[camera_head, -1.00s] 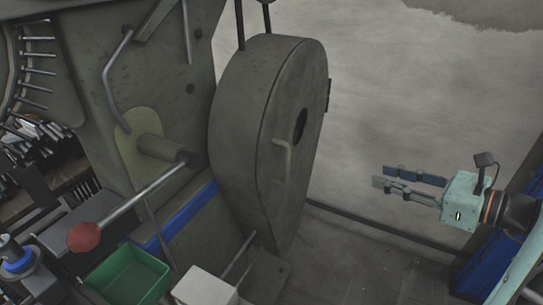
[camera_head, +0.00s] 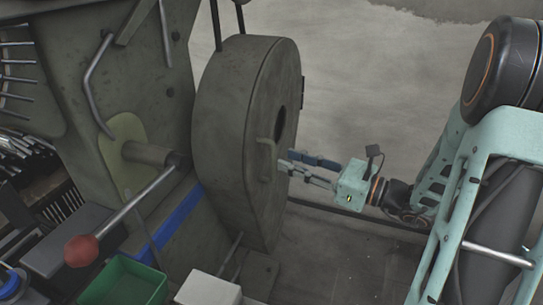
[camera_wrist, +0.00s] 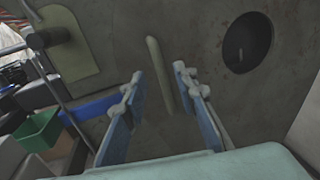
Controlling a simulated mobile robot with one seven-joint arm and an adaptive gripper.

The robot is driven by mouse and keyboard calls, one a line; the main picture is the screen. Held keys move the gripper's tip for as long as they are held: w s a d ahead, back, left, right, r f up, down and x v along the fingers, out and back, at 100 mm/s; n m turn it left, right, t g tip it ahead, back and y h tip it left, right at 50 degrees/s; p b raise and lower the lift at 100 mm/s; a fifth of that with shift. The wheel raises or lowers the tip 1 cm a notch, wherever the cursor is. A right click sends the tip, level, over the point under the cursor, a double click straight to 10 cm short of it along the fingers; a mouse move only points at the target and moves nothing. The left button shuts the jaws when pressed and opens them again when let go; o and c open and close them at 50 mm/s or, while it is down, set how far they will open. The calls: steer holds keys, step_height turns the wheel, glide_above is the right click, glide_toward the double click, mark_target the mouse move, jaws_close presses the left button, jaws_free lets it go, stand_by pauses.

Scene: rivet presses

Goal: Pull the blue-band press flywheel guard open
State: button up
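The flywheel guard (camera_head: 232,130) is a large grey round housing on the press, which carries a blue band (camera_head: 178,222). The guard looks shut. Its pale bar handle (camera_head: 267,157) stands on the face, left of a dark round hole that shows in the wrist view (camera_wrist: 248,42). My gripper (camera_head: 285,167) is at the right of the guard, pointing at its face close to the handle. In the wrist view the handle (camera_wrist: 159,75) shows ahead between the two open fingers (camera_wrist: 160,85), nearer the left one. I cannot tell whether the fingers touch it.
A lever with a red knob (camera_head: 81,250) sticks out at the left. A green bin (camera_head: 125,283) and a white box (camera_head: 207,290) stand below it. The floor (camera_head: 330,245) right of the guard is clear up to my arm.

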mark_target(273, 177)
steer(key=x, duration=0.5)
steer(key=shift+w+a, duration=0.2)
steer(key=shift+a, duration=0.1)
steer(key=shift+c, duration=0.7)
jaws_close()
